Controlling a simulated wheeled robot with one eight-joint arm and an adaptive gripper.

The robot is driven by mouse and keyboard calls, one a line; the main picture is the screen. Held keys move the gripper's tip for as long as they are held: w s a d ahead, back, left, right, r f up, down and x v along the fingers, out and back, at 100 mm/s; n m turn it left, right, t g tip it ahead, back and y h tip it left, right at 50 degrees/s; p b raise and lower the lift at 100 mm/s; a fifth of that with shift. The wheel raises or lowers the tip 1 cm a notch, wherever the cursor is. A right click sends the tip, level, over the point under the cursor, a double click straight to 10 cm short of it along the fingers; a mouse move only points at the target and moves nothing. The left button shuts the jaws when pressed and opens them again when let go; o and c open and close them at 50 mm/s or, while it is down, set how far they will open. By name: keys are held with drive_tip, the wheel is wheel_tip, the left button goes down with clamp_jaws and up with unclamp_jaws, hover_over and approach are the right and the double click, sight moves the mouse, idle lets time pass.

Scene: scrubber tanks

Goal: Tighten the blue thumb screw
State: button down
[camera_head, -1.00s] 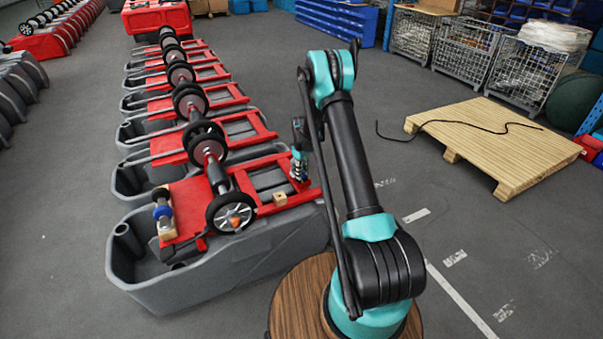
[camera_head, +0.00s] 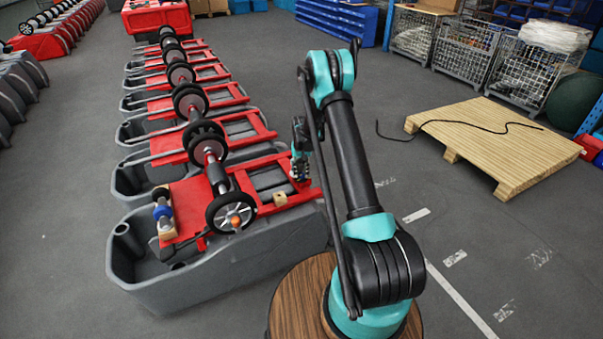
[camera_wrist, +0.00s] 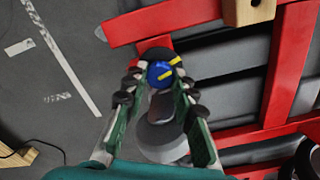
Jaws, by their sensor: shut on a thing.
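The blue thumb screw (camera_wrist: 160,71) is a small round knob with a yellow stripe in the wrist view. A second short yellow mark lies beside it at its upper right. My gripper (camera_wrist: 157,77) has its two green fingers with dark pads on either side of the knob, shut on it. In the head view my gripper (camera_head: 300,167) points down at the right end of the nearest red frame (camera_head: 265,175). The screw itself is too small and covered to make out there.
A wooden block (camera_wrist: 248,10) sits on the red frame near my gripper. The frame lies on a grey tank (camera_head: 210,275), with a black wheel (camera_head: 212,218) on its axle. Several similar tanks stand behind. A wooden pallet (camera_head: 500,140) lies right, with open floor between.

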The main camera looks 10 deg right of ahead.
drive_tip(key=m, duration=0.3)
drive_tip(key=shift+m, duration=2.2)
drive_tip(key=c, duration=1.5)
unclamp_jaws()
drive_tip(key=shift+r, duration=0.1)
